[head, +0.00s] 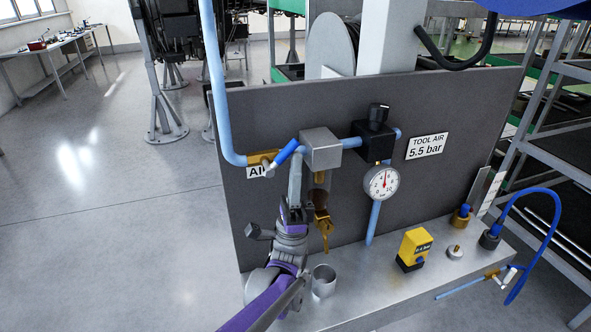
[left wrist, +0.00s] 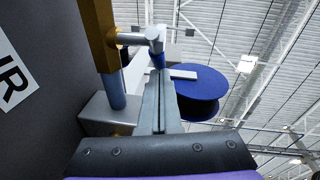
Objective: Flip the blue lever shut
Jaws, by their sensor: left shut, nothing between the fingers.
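The blue lever (head: 284,153) sits on the brass valve (head: 258,158) in the light-blue air pipe. It slants up to the right from a silver pivot, across the pipe's direction rather than square to it. My left gripper (head: 296,158) points up, shut and empty, its tips just below the lever's upper right end. In the left wrist view, the closed fingers (left wrist: 161,85) reach towards the blue lever (left wrist: 158,60), seen nearly end-on, with the brass valve (left wrist: 98,30) at left. I cannot tell whether they touch. My right gripper is not in view.
A grey filter block (head: 321,148) stands close right of my fingertips. A black regulator (head: 375,140) and gauge (head: 381,183) are farther right on the dark panel (head: 440,190). The metal shelf below holds a cup (head: 323,282) and a yellow device (head: 414,249). Free floor lies left.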

